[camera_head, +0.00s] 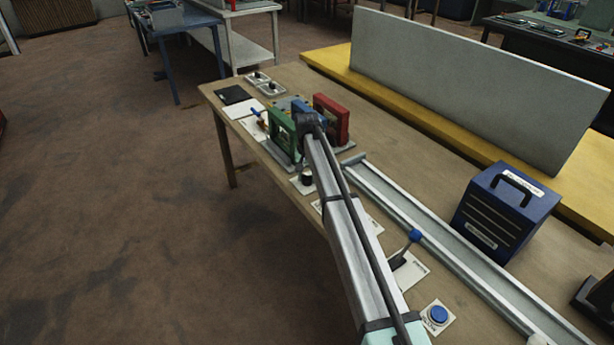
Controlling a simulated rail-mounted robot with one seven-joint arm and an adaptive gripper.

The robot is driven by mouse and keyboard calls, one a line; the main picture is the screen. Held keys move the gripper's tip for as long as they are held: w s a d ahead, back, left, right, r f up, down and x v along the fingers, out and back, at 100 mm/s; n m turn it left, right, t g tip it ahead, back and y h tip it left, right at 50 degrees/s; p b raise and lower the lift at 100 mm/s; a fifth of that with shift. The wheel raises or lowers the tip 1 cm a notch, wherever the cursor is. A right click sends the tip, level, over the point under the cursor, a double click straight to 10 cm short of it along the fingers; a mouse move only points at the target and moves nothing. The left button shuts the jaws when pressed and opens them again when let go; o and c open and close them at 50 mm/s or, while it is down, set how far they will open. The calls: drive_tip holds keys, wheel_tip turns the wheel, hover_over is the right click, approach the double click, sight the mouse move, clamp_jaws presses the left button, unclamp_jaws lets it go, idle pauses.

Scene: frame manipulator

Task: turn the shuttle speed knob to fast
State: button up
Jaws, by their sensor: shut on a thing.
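A small black knob (307,178) stands on a white label plate near the front edge of the table, just left of my arm. I cannot read its label or its pointer position. My arm reaches across from the bottom of the view, and its dark end (311,122) is over the area of the coloured frames.
Green (281,131) and red (332,118) upright frames stand close beyond the knob. A metal rail (440,240) runs along the table. A blue-handled lever (405,247) and blue button (439,314) are nearer. A blue box (505,212) stands behind the rail.

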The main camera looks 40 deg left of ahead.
sight(307, 175)
drive_tip(key=o, duration=1.1)
drive_tip(key=shift+f, duration=0.1)
drive_tip(key=shift+o, duration=0.2)
wheel_tip(307, 175, up, 12)
